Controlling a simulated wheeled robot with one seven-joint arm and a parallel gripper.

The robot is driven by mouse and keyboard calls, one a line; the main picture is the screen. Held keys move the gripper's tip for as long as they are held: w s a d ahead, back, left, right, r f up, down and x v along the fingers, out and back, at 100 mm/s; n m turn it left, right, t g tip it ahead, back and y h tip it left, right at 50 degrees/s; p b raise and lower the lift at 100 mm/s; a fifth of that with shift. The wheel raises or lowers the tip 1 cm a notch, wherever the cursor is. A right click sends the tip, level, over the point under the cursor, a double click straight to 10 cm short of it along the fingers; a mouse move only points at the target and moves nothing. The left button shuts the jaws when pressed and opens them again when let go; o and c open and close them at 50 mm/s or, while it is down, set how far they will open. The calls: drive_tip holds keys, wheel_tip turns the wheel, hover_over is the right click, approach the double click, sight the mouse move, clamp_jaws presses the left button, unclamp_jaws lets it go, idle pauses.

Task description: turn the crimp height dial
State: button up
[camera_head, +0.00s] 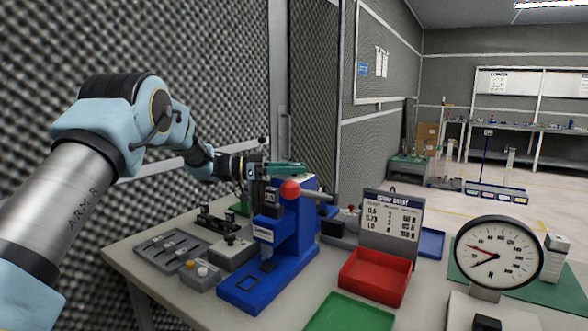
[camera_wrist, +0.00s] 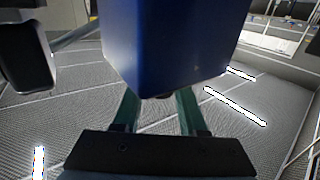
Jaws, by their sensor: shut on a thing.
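In the wrist view the two teal fingers (camera_wrist: 157,108) point at the large blue press head (camera_wrist: 175,45), which fills the upper middle. They are shut on the crimp height dial, which is mostly hidden; only a small dark part shows between the fingertips below the blue body. The dial's markings cannot be read.
A red bin (camera_head: 375,278), a printed card stand (camera_head: 390,220) and a round gauge (camera_head: 498,250) stand right. A green tray (camera_head: 350,313) lies in front. A foam wall is behind my arm.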

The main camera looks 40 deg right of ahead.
clamp_jaws()
drive_tip(key=b, duration=0.3)
drive_tip(key=shift+f+n+t+h, duration=0.3)
drive_tip(key=shift+t, duration=0.1)
drive_tip(key=b, duration=0.4)
drive_tip(key=shift+f+t+h, duration=0.15)
drive_tip(key=shift+t+h, duration=0.15)
drive_tip(key=shift+n+t+b, duration=0.3)
drive_tip(key=shift+n+b, duration=0.1)
drive_tip(key=shift+b, duration=0.6)
drive_tip(key=n+t+h+b, duration=0.2)
drive_tip(key=t+b, duration=0.1)
drive_tip(key=b, duration=0.9)
drive_tip(key=shift+n, duration=0.3)
drive_tip(key=shift+t+b, duration=0.5)
drive_tip(key=shift+b, duration=0.3)
drive_tip(key=t+b, duration=0.1)
drive_tip(key=b, duration=0.1)
drive_tip(key=n+b, duration=0.1)
drive_tip(key=b, duration=0.1)
drive_tip(key=shift+r+n+t+h, duration=0.2)
drive_tip(key=shift+n+t+h, duration=0.1)
drive_tip(key=shift+t+h, duration=0.1)
drive_tip(key=shift+r+n+t+b, duration=0.25)
drive_tip(key=shift+n+t+b, duration=0.25)
drive_tip(key=shift+b, duration=0.8)
